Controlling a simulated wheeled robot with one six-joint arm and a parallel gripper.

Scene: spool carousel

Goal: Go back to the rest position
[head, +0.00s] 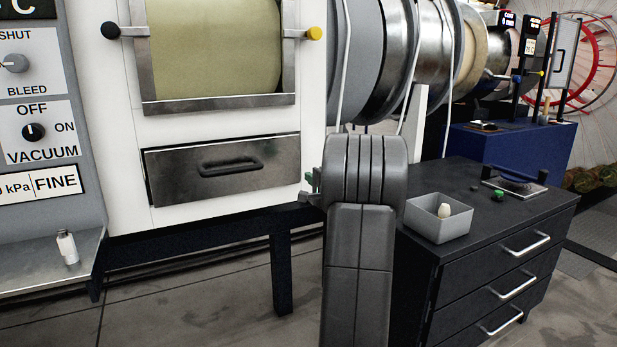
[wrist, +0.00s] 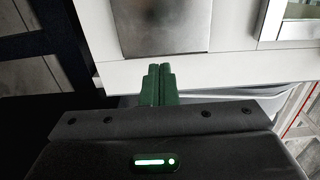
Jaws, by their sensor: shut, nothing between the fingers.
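My gripper (wrist: 160,72) shows in the wrist view with its two green fingers together and nothing between them. The metal drawer (head: 220,172) with a dark handle is shut, to the left of the gripper. In the wrist view the drawer's metal face (wrist: 165,25) lies beyond the fingertips. I cannot tell how far apart they are.
A black drawer cabinet (head: 500,235) stands at the right, with a grey tray (head: 438,230) holding a pale object (head: 444,211). A small white-and-metal bottle (head: 67,247) stands on the left shelf (head: 30,270). Black legs (head: 281,270) support the white cabinet. Open floor lies in front.

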